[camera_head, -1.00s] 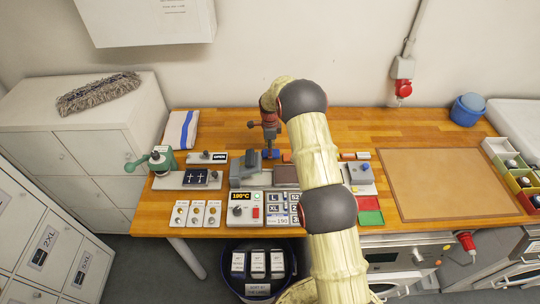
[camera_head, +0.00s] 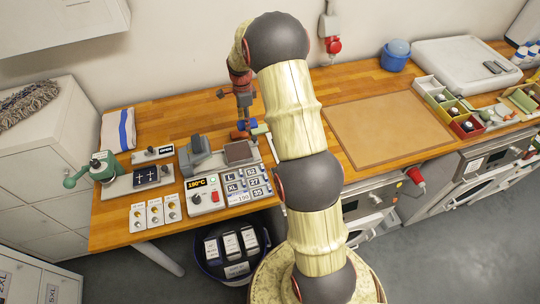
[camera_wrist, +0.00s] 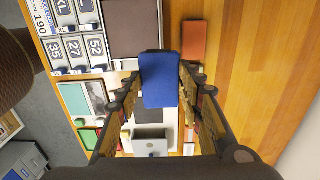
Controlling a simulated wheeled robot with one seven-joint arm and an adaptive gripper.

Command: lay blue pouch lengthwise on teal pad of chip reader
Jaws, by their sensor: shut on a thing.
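My gripper (camera_wrist: 158,92) is shut on the blue pouch (camera_wrist: 160,78), which hangs in front of the wrist camera between the two fingers. In the head view the blue pouch (camera_head: 247,125) is small, above the back part of the table. A white-framed unit with a greyish-teal pad (camera_wrist: 75,98) lies left of the gripper in the wrist view; it looks like the chip reader, but I cannot be sure. The pouch is apart from that pad. My arm hides this part of the table in the head view.
A press with a brown plate (camera_head: 238,152) stands beside the size-label tray (camera_head: 246,186). A red-brown block (camera_wrist: 194,41) lies near the pouch. A tan mat (camera_head: 386,130) lies bare at right.

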